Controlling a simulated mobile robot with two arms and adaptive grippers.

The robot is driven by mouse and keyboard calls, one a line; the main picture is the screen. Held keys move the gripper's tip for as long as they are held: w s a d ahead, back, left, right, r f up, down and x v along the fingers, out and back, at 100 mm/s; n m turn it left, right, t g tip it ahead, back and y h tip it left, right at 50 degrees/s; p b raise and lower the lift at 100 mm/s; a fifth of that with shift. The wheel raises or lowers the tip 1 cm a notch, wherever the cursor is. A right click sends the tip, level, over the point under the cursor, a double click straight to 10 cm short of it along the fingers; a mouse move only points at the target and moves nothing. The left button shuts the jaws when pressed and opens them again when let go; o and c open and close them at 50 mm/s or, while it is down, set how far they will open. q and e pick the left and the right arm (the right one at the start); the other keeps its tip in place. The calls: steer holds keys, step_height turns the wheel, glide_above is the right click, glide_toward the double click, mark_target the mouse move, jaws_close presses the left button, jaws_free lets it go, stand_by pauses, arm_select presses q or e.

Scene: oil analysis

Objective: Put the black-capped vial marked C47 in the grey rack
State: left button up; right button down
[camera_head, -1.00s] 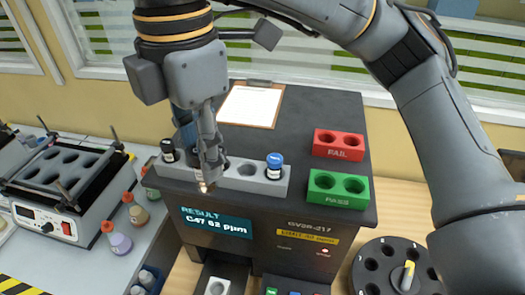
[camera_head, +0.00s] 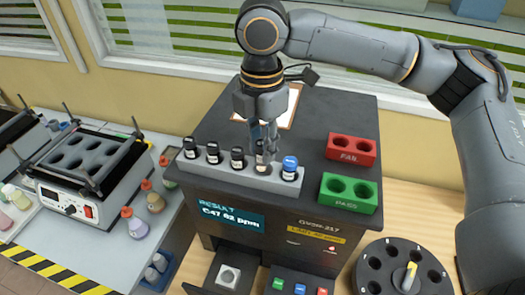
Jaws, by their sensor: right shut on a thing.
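The grey rack (camera_head: 222,174) stands along the front of the black instrument's top. Several black-capped vials (camera_head: 213,153) stand in its left part, and a blue-capped vial (camera_head: 290,168) stands at its right end. My right gripper (camera_head: 262,152) points down over the rack, just left of the blue-capped vial. It is shut on a vial (camera_head: 261,162), which is upright at a rack slot; its cap is mostly hidden by the fingers. The vial's mark is too small to read, and I cannot tell whether it is fully seated. My left gripper is out of view.
A red FAIL rack (camera_head: 353,160) and a green PASS rack (camera_head: 350,204) stand right of the grey rack, with empty holes. The display (camera_head: 232,214) reads "RESULT C47 62 ppm". A clipboard (camera_head: 294,110) lies behind. A black carousel (camera_head: 369,281) is at lower right.

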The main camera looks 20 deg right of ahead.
step_height(320, 180, down, 2)
steer(key=shift+d+f+p, duration=0.15)
steer(key=shift+f+p, duration=0.05)
steer(key=shift+p, duration=0.4)
steer(key=shift+w+f, duration=0.1)
steer(key=shift+f, duration=0.35)
steer(key=c, duration=1.1)
jaws_free()
steer(key=shift+f, duration=0.15)
